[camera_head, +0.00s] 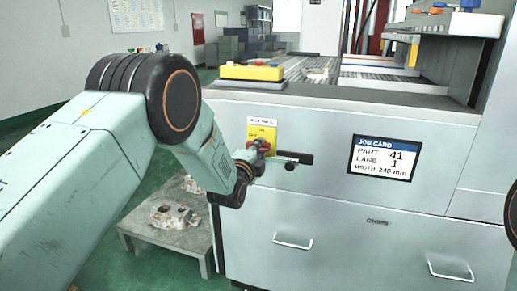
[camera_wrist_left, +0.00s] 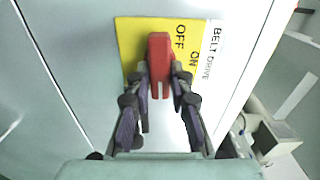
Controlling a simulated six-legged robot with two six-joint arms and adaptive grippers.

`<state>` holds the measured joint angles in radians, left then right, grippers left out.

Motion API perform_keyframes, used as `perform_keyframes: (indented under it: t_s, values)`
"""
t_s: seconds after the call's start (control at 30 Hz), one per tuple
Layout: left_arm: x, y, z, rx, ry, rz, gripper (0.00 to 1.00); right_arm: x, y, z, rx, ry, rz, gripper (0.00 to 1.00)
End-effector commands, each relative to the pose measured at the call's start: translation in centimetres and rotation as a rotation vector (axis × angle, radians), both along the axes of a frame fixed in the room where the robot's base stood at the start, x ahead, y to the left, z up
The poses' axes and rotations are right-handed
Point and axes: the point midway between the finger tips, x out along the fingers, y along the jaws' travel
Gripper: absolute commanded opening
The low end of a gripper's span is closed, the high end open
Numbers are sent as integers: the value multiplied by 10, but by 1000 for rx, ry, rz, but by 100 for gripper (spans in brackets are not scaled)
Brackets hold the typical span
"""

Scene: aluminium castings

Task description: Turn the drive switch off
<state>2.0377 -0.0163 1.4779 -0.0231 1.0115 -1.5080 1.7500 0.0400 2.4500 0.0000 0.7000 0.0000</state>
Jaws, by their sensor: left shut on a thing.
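The drive switch is a red handle (camera_wrist_left: 159,58) on a yellow plate (camera_wrist_left: 131,40) marked OFF and ON, beside a white BELT DRIVE label (camera_wrist_left: 212,52). In the wrist view the handle lies between the two words' side and my fingers, close to OFF. My left gripper (camera_wrist_left: 160,88) is shut on the red handle, one finger on each side. In the head view the yellow plate (camera_head: 262,131) is on the grey machine front, with my left gripper (camera_head: 256,156) just below it. The handle is small and partly hidden there. My right gripper is out of view.
A job card (camera_head: 384,160) reads part 41, lane 1, width 240 mm. A yellow button box (camera_head: 252,72) sits above. A low table (camera_head: 185,238) holding castings stands below my left arm.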

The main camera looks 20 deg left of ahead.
Motion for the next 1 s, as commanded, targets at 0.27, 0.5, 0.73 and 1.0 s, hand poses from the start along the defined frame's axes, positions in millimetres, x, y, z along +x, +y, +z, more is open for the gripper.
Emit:
perform_keyframes:
  t_s: [0.27, 0.5, 0.73, 1.0]
  values:
    - [0, 0, 0, 54, -2, -1, 0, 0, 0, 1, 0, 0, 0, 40]
    - [0, 0, 0, 61, -2, -1, 0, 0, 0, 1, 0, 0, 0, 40]
    - [0, 0, -1, 61, -2, -1, 25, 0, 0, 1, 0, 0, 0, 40]
    - [0, 0, -1, 59, -2, -1, 43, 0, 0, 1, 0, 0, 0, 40]
